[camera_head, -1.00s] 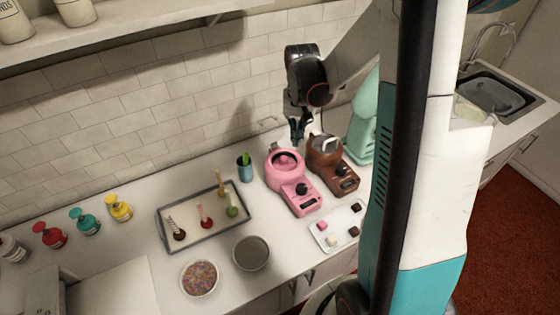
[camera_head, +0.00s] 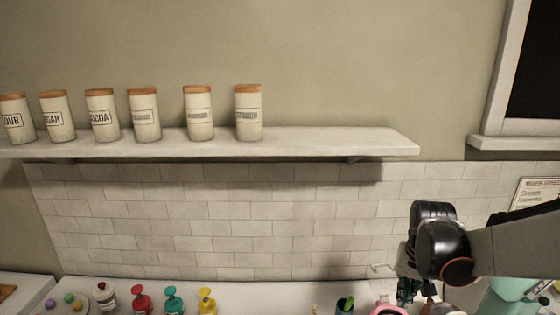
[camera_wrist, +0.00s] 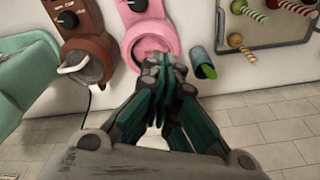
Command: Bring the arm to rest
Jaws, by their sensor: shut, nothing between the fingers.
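My gripper (camera_wrist: 162,82) is shut and empty in the wrist view, with its dark fingers together. It hangs over the back of the counter, near the pink machine (camera_wrist: 150,36) and the brown machine (camera_wrist: 88,40). In the head view my gripper (camera_head: 408,290) points down at the lower right, in front of the tiled wall. The pink machine's top (camera_head: 388,309) shows just below it, cut off by the frame edge.
A shelf (camera_head: 300,145) with several canisters (camera_head: 248,112) runs along the wall. Red, teal and yellow pump bottles (camera_head: 207,303) stand at the lower left. A blue cup (camera_wrist: 202,64) and a tray (camera_wrist: 262,42) with sticks lie near the gripper. A mint-green appliance (camera_wrist: 24,75) stands beside the brown machine.

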